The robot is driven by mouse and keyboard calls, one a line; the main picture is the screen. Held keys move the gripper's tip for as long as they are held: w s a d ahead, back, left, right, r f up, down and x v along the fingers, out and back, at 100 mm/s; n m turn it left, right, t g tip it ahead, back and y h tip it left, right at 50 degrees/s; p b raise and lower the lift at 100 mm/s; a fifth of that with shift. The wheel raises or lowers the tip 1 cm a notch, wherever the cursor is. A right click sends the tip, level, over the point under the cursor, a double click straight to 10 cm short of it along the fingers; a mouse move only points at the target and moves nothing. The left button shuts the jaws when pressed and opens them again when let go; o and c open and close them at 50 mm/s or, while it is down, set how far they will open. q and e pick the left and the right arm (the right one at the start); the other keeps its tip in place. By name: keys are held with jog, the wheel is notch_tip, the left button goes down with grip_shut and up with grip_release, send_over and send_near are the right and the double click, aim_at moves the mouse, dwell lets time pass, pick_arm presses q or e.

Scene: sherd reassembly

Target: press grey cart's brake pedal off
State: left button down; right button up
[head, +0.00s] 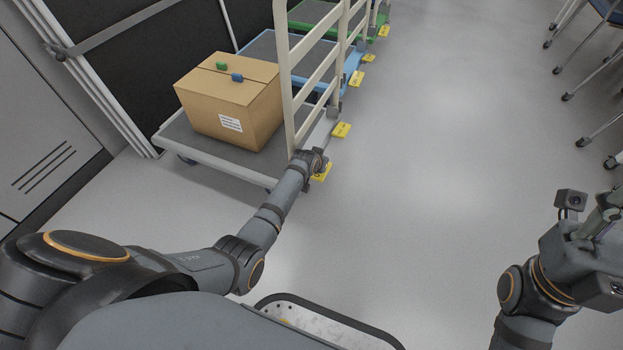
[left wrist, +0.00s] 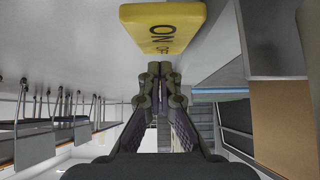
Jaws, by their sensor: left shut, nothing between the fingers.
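The grey cart (head: 219,157) stands at the left with a pale railed handle. A yellow brake pedal (head: 323,174) sticks out low at its near right corner, partly covered by my left gripper (head: 317,164). In the left wrist view the yellow pedal (left wrist: 163,30) fills the top middle, with dark ON and OFF lettering upside down. My left gripper (left wrist: 160,78) is shut and empty, its tips close to the pedal's edge; I cannot tell whether they touch. My right gripper (head: 602,218) is at the right edge, partly cut off, its fingers unclear.
A cardboard box (head: 231,103) with a green and a blue piece on top sits on the grey cart. A blue cart (head: 317,57) and a green cart (head: 312,12) stand behind. Chair legs (head: 590,135) are far right; the middle floor is clear.

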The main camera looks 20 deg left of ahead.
pick_arm(q)
jog(key=v, duration=0.3)
jog(key=shift+s, duration=0.3)
jog(key=s, duration=1.1)
jog(key=shift+s+a, duration=0.2)
jog(key=shift+s, duration=0.1)
